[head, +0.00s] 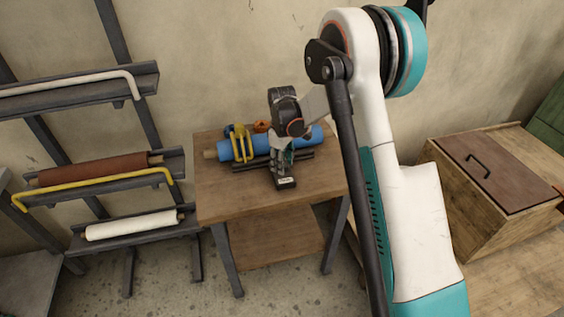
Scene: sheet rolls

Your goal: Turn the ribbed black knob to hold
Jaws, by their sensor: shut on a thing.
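My gripper (286,157) reaches down over the small wooden table (215,194). It is at the front of a blue sheet roll (233,148) that lies across the table in a dark cradle. The gripper is shut on what appears to be the ribbed black knob, at the top of a black stand with a pale label (286,182). The knob itself is hidden behind the fingers and too small to make out, so its setting cannot be read.
A yellow clamp frame (239,144) straddles the roll's left part, with an orange part (262,126) behind. A rack (110,180) with brown and white rolls stands left, its yellow bar (95,188) sticking out. A wooden chest (465,205) stands right. The table's front is clear.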

